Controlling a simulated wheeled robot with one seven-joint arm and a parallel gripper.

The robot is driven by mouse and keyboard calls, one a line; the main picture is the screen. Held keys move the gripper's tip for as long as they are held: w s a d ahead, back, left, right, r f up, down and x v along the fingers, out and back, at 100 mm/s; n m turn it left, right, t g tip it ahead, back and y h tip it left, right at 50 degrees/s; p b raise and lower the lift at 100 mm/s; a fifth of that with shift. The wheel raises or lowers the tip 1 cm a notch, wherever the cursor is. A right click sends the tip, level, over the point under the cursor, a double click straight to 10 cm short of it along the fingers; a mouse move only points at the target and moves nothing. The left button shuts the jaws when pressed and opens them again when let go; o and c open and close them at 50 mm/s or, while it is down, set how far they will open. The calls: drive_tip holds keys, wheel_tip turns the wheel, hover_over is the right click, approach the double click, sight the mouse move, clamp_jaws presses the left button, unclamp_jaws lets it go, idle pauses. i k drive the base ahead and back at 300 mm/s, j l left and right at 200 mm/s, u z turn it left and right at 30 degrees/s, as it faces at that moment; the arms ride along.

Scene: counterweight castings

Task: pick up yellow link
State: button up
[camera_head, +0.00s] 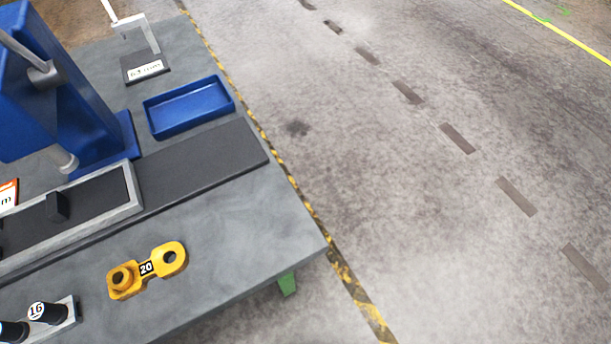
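The yellow link (139,281) lies on the grey table (255,235) near its front right part in the head view. It has a raised ring at its left end, a flat end with a round hole at its right end, and a black and white label reading 20 between them. Nothing covers it or touches it. My gripper is not in view.
A holder with black cylinders (47,312), one marked 16, stands left of the link. Behind are a dark mat (205,160), a grey-framed tray (128,205), an empty blue tray (188,117) and a tall blue machine (50,90). Floor lies to the right.

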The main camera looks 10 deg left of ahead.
sight(158, 265)
drive_tip(key=i+l+z, duration=0.2)
drive_tip(key=z, duration=0.2)
drive_tip(key=i+l+z, duration=0.1)
drive_tip(key=i+z, duration=0.5)
drive_tip(key=z, duration=0.25)
drive_tip(key=i+l, duration=0.1)
drive_tip(key=i, duration=0.25)
drive_tip(key=i+u, duration=0.15)
drive_tip(key=i, duration=0.15)
drive_tip(key=i+u, duration=0.2)
drive_tip(key=u, duration=0.2)
drive_tip(key=i+l+u, duration=0.1)
drive_tip(key=u, duration=0.35)
drive_tip(key=i+l+u, duration=0.15)
drive_tip(key=i+u, duration=0.35)
drive_tip(key=u, duration=0.3)
drive_tip(key=i+u, duration=0.15)
drive_tip(key=u, duration=0.3)
drive_tip(key=i+u, duration=0.1)
drive_tip(key=u, duration=0.3)
drive_tip(key=l+u, duration=0.15)
drive_tip(key=u, duration=0.25)
drive_tip(key=i+l+u, duration=0.15)
drive_tip(key=u, duration=0.25)
drive_tip(key=i+l+u, duration=0.3)
drive_tip(key=u, duration=0.15)
